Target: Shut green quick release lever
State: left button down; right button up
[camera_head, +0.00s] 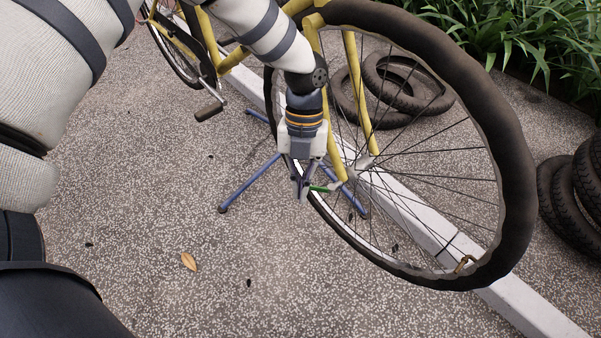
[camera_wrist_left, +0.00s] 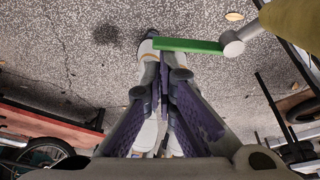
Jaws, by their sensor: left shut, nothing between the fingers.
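The green quick release lever (camera_head: 321,189) sticks out to the left from the wheel hub at the lower end of the yellow fork. In the left wrist view the green lever (camera_wrist_left: 188,45) runs sideways from a grey round pivot (camera_wrist_left: 232,44), just beyond my fingertips. My left gripper (camera_head: 303,190) is shut and empty, pointing down beside the lever's free end. In the left wrist view its fingertips (camera_wrist_left: 163,70) are together, close to the lever; I cannot tell whether they touch it. My right gripper is not in view.
The spoked wheel (camera_head: 513,165) and yellow fork (camera_head: 357,95) stand close to the right of my left gripper. A blue stand (camera_head: 247,185) is behind it. Loose tyres (camera_head: 400,85) lie behind a white kerb (camera_head: 520,310). The paved ground at left front is mostly clear.

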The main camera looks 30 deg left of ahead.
pick_arm(q)
jog(key=shift+w+d, duration=0.2)
jog(key=shift+d, duration=0.55)
